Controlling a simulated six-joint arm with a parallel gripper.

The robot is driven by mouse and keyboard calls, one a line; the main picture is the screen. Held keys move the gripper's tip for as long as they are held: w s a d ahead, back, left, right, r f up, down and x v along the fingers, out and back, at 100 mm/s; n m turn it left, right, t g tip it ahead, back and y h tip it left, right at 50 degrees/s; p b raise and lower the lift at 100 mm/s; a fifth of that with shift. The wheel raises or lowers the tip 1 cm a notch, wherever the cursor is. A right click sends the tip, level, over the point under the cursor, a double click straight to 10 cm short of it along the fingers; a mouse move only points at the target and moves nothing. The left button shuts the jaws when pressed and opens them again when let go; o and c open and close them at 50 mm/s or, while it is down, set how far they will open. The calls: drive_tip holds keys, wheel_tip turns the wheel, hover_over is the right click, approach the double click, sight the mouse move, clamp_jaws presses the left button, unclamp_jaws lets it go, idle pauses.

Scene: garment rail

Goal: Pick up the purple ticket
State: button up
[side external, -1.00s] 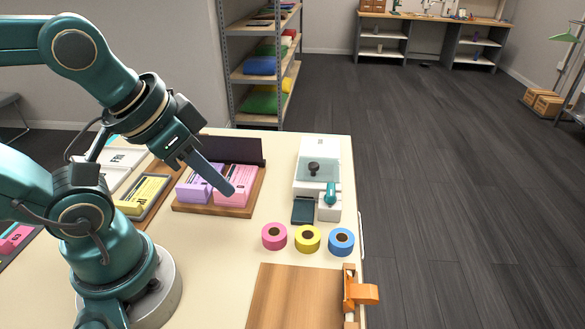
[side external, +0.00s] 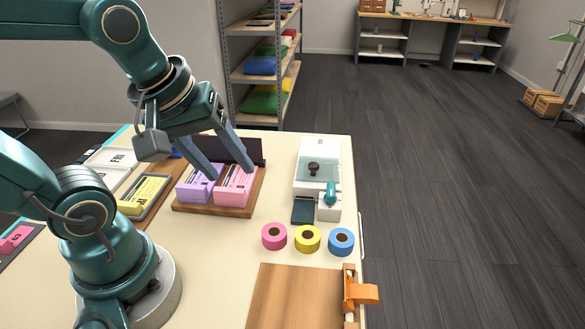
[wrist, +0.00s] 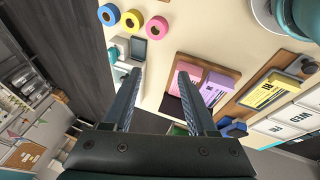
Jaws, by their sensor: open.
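The purple ticket stack (side external: 195,191) lies on the left part of a wooden tray (side external: 213,210), beside a pink ticket stack (side external: 237,190). Both lie in front of the tray's dark upright back. My gripper (side external: 232,173) is open and empty, tilted, with its fingers over the tray area in the side view. One finger overlaps the purple stack there, and the other the pink one; I see no contact. In the wrist view the purple stack (wrist: 213,90) is right of both fingers, and the pink stack (wrist: 188,80) is nearer them. Whether one purple ticket stands loose is unclear.
A yellow stack (side external: 145,193) lies in a tray to the left. A white device (side external: 318,165) with a teal knob stands to the right. Pink, yellow and blue tape rolls (side external: 307,238) and a wooden board (side external: 294,298) are in front.

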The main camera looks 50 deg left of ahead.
drive_tip(key=w+a+f+n+g, duration=0.2)
drive_tip(key=a+f+n+g, duration=0.1)
drive_tip(key=a+n, duration=0.75)
drive_tip(key=n+g, duration=0.2)
drive_tip(key=n, duration=0.4)
hover_over(193, 187)
drive_tip(key=shift+h, duration=0.3)
drive_tip(key=f, duration=0.4)
drive_tip(key=shift+w, duration=0.2)
drive_tip(key=shift+s+f, duration=0.15)
drive_tip(key=shift+f, duration=2.5)
clamp_jaws()
